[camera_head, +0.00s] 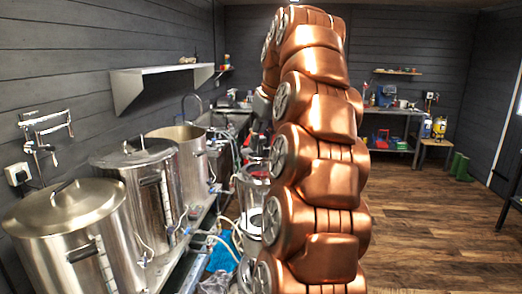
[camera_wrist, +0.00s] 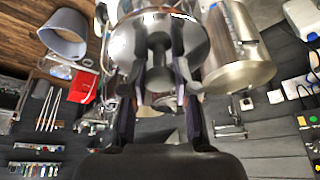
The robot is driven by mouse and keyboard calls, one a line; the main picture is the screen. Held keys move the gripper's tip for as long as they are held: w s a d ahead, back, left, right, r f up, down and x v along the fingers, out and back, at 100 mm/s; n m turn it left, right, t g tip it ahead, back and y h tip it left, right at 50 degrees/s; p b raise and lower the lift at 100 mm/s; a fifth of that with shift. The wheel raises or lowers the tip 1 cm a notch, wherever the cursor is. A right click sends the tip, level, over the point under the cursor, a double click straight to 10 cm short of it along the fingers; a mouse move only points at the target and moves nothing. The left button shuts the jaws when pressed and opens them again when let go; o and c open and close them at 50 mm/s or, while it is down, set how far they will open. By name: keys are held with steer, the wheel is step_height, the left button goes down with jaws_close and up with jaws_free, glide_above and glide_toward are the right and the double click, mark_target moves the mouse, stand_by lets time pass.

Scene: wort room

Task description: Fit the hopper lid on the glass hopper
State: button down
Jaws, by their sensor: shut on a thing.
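The glass hopper (camera_head: 254,182) is a clear vessel on a grinder-like stand beside the bench, partly hidden behind my copper-coloured arm in the head view. In the wrist view my gripper (camera_wrist: 157,88) is shut on the hopper lid (camera_wrist: 128,42), a shiny round metal piece with a central stem between the fingers. The lid fills the upper middle of that view. Whether it touches the hopper cannot be told, since the lid hides what lies beyond it. My gripper and the lid are hidden behind my arm in the head view.
Several steel kettles (camera_head: 70,215) stand in a row at the left, with hoses and taps beside them. A wall shelf (camera_head: 160,80) is above. A workbench (camera_head: 395,110) stands at the back. The wooden floor (camera_head: 430,220) at the right is clear. A red box (camera_wrist: 83,86) shows in the wrist view.

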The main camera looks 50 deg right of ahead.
mark_target(261, 150)
steer(key=shift+s+a+f, duration=0.1)
steer(key=shift+a+f, duration=0.05)
steer(key=shift+f, duration=0.6)
steer(key=shift+f+p, duration=0.35)
steer(key=shift+f, duration=0.15)
steer(key=shift+f, duration=0.15)
steer(key=shift+f+b, duration=0.35)
steer(key=shift+f, duration=0.2)
steer(key=c, duration=0.9)
jaws_free()
